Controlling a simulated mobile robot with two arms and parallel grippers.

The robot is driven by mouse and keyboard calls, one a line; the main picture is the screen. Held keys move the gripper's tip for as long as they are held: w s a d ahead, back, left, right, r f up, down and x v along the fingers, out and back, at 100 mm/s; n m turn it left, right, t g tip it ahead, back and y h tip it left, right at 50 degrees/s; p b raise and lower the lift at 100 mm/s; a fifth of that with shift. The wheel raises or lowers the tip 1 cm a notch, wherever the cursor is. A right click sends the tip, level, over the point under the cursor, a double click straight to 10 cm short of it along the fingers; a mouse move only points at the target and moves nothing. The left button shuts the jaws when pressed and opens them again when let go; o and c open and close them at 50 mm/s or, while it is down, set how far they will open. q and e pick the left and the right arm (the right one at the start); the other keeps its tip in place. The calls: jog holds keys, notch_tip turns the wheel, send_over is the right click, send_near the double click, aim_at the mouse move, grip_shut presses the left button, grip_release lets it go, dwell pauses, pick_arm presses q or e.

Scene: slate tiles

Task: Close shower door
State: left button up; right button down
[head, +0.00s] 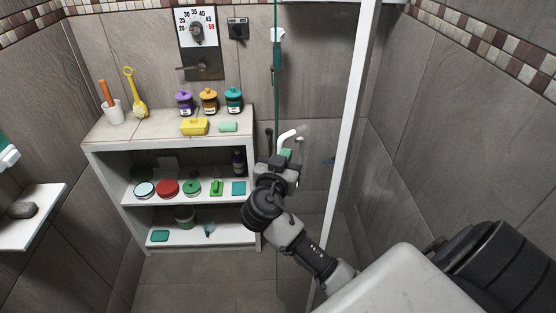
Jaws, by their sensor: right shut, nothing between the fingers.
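The shower door (312,80) is a clear glass pane with a greenish left edge, standing upright between that edge and a slanted white post (349,130). It appears to stand open, though the angle is hard to judge through the glass. A white curved handle (287,135) shows near the glass edge at mid height. My right gripper (284,160) is shut and empty just below this handle, close to the glass edge. Whether it touches the door I cannot tell. My right arm comes in from the lower right. My left gripper is not in view.
A white shelf unit (190,152) with jars, sponges and tubs stands left of the glass. A dial panel (199,42) hangs on the back wall. The floor (200,296) in front is clear.

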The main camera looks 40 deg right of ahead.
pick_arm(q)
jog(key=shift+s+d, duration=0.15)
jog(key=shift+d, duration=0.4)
pick_arm(e)
jog(key=shift+w+a+r, duration=0.1)
jog(key=shift+w+a, duration=0.15)
jog(key=shift+a, duration=0.05)
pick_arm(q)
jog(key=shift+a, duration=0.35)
